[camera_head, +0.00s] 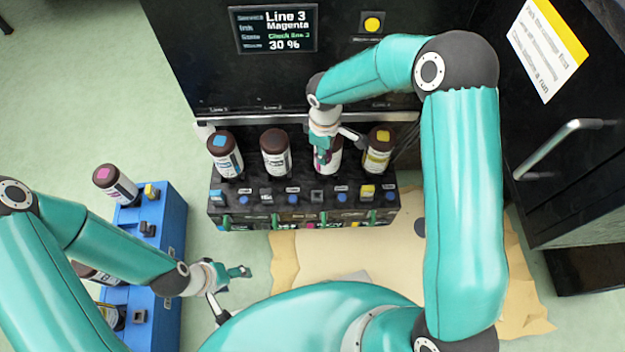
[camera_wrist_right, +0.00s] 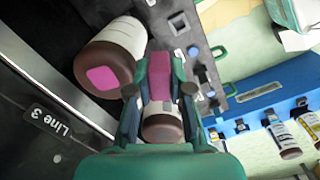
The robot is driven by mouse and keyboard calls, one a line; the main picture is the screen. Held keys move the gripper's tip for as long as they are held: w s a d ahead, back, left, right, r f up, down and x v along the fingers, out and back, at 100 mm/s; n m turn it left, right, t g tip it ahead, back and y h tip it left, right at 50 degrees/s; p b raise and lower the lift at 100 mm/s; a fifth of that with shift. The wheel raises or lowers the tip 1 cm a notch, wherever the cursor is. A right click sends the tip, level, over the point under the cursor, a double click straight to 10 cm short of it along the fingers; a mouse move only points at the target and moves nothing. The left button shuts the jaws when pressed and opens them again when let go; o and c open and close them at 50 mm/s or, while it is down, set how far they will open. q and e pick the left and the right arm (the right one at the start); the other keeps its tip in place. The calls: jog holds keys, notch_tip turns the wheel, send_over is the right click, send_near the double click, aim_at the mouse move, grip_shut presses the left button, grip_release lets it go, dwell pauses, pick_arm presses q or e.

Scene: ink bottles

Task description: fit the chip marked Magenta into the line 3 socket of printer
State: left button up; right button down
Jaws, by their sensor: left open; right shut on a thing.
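The magenta chip (camera_wrist_right: 158,75) sits between the fingertips of my right gripper (camera_wrist_right: 160,85), which is shut on it. In the head view my right gripper (camera_head: 322,158) is in front of the line 3 bottle (camera_head: 335,158) and partly hides it; the chip cannot be made out clearly there. The line 3 bottle, brown-capped with a magenta square (camera_wrist_right: 105,78), is left of the chip in the wrist view. The printer's ink block (camera_head: 230,212) has a dark fitting (camera_head: 317,197) in front of line 3. My left gripper (camera_head: 230,280) is open and empty, right of the blue rack.
Cyan-marked (camera_head: 225,155), dark (camera_head: 276,153) and yellow-marked (camera_head: 379,150) bottles flank line 3 closely. The screen (camera_head: 275,30) reads Line 3 Magenta, 30 %. A blue rack (camera_head: 172,215) at left holds bottles, including a magenta-topped one (camera_head: 115,186). A cabinet handle (camera_head: 550,148) juts out at right.

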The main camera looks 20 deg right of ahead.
notch_tip(320, 180, down, 8)
jog(key=s+a+f+n+b, duration=0.1)
jog(key=s+a+n, duration=0.15)
jog(key=n, duration=0.25)
jog(key=b, duration=0.4)
send_over(318, 190)
jog(key=s, duration=0.1)
jog(key=shift+s+a+f, duration=0.1)
jog(key=shift+a+f, duration=0.1)
jog(key=shift+f, duration=0.95)
jog(key=shift+a+f, duration=0.15)
jog(key=shift+f, duration=0.95)
jog(key=shift+s+r, duration=0.1)
jog(key=shift+s, duration=0.1)
jog(key=shift+f+b, duration=0.45)
jog(key=shift+f, duration=0.1)
jog(key=shift+f+b, duration=0.3)
jog(key=shift+b, duration=0.1)
jog(key=shift+f, duration=0.1)
